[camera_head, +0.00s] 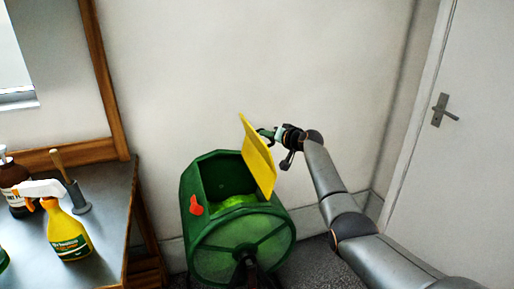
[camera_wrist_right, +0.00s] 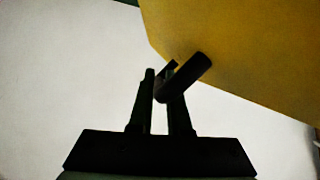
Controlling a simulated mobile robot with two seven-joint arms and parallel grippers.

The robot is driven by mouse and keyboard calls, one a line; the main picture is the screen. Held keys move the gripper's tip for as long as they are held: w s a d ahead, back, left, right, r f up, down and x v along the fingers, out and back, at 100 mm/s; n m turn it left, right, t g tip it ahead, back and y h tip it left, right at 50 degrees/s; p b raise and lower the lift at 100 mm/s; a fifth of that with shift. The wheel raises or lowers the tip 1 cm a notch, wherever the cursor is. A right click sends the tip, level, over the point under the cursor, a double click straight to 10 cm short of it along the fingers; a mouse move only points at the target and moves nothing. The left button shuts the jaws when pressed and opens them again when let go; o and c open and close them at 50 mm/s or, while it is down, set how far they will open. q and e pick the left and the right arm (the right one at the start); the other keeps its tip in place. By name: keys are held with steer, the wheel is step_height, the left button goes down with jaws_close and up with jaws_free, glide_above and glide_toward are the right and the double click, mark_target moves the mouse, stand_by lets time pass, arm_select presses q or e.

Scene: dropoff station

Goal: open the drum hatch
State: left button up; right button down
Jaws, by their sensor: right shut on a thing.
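The green drum (camera_head: 237,236) stands on the floor in the middle of the head view, with an opening in its upper side. Its yellow hatch (camera_head: 258,157) stands raised and steeply tilted at the right side of the opening. Light green material shows inside. My right gripper (camera_head: 267,134) is behind the hatch's right face. In the right wrist view its fingers (camera_wrist_right: 160,90) are shut on a dark handle (camera_wrist_right: 186,76) that sticks out from the yellow hatch (camera_wrist_right: 245,50). My left gripper is not in view.
A red latch (camera_head: 196,206) sits on the drum's left side. A grey workbench (camera_head: 110,205) at the left holds a yellow spray bottle (camera_head: 68,232) and a brown bottle (camera_head: 15,188). A door (camera_head: 465,150) is at the right. The wall behind is bare.

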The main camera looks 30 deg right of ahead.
arm_select(q)
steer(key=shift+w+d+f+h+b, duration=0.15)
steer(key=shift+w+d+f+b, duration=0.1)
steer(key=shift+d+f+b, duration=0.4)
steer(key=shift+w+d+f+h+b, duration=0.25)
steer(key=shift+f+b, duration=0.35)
steer(key=shift+b, duration=0.35)
arm_select(e)
steer(key=shift+s+d+f+m+t+y, duration=0.15)
steer(key=shift+d+f+m, duration=0.1)
steer(key=shift+d, duration=0.2)
steer(key=shift+s+d+f+m+t+y, duration=0.1)
steer(key=shift+d+m, duration=0.2)
steer(key=shift+d, duration=0.1)
steer(key=shift+s+d+f+m+t+y, duration=0.15)
steer(key=shift+d+f+m, duration=0.1)
steer(key=shift+d, duration=0.2)
steer(key=shift+w, duration=0.1)
steer(key=c, duration=1.1)
jaws_free()
steer(key=shift+c, duration=0.2)
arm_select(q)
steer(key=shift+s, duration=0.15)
arm_select(e)
steer(key=shift+r, duration=0.1)
